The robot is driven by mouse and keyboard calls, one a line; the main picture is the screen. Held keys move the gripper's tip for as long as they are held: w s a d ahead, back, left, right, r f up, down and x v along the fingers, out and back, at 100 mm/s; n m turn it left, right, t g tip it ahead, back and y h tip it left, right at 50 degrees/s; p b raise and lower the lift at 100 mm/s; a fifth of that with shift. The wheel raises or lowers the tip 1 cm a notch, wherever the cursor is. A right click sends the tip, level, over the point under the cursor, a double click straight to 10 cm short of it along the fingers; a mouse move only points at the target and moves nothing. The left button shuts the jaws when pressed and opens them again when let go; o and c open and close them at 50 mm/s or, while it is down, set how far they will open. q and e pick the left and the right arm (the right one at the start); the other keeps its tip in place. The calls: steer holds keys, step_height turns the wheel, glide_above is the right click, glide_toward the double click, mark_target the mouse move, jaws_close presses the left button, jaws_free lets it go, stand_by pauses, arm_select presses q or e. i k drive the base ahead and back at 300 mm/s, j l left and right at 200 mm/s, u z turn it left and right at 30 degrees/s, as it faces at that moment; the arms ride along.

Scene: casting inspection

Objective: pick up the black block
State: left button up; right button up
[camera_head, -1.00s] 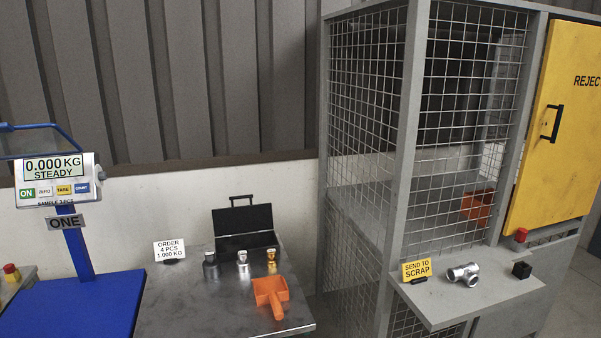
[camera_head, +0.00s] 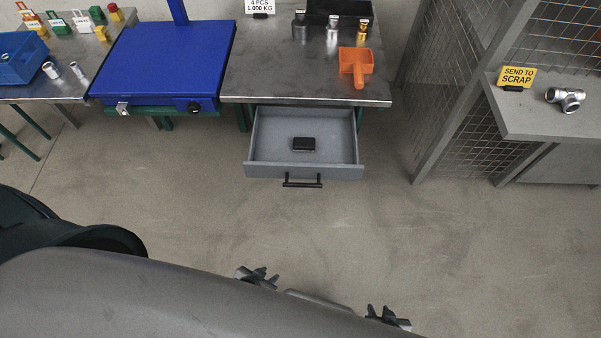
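A small black block (camera_head: 304,144) lies flat on the floor of an open grey drawer (camera_head: 258,170) under the middle table. Nothing touches it except the drawer floor. My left gripper (camera_head: 258,277) shows low in the picture, below the drawer and apart from the block, partly hidden behind my own body. My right gripper (camera_head: 388,318) is further right at the bottom edge, also partly hidden. Both look dark and small, and I cannot tell whether their fingers are open or shut. I see nothing held in either.
The drawer's black handle (camera_head: 302,181) faces me. Above it, the metal table (camera_head: 290,88) holds an orange scoop (camera_head: 355,62) and several weights. A blue scale platform (camera_head: 165,60) is left. A grey shelf (camera_head: 525,118) with a metal fitting (camera_head: 566,98) is right. The floor between is clear.

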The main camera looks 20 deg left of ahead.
mark_target(306, 145)
steer(key=i+j+z, duration=0.2)
steer(key=j+z, duration=0.15)
steer(key=j, duration=1.05)
steer(key=j+z, duration=0.3)
steer(key=j, duration=1.05)
